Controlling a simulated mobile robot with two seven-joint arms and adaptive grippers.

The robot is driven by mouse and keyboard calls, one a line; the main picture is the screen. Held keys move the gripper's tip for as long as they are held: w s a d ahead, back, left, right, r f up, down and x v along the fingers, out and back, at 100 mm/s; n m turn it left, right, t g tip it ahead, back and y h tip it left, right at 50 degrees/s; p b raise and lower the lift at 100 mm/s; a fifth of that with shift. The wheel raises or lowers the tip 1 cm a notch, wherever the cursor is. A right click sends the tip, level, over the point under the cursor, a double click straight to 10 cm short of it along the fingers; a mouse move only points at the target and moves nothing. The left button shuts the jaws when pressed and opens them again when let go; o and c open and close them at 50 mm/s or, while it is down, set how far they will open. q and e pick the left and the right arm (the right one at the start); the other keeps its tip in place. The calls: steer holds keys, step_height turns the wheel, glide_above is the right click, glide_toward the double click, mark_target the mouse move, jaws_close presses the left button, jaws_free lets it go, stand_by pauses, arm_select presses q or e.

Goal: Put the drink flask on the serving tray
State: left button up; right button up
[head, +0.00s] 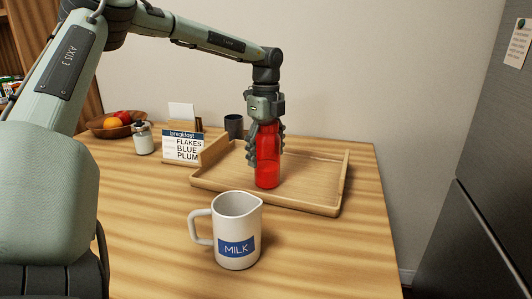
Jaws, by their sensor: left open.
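The red drink flask (268,160) stands upright on the wooden serving tray (315,205), close to the tray's front rim. Its base appears to rest on the tray floor. My left gripper (266,148) reaches down from above with its fingers on either side of the flask's upper part. The fingers are open, and I cannot tell whether they touch the flask. The palm hides the top of the flask. My right gripper is not in view.
A white milk jug (237,232) stands in front of the tray. A breakfast sign (182,148), a dark cup (233,126), a small jar (143,139) and a fruit bowl (112,129) are at the back left. A dark fridge (485,150) stands at the right.

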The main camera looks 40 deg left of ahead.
arm_select(q)
steer(key=shift+r, duration=0.15)
step_height(320, 180, up, 12)
steer(key=shift+f, duration=0.1)
stand_by(0.5)
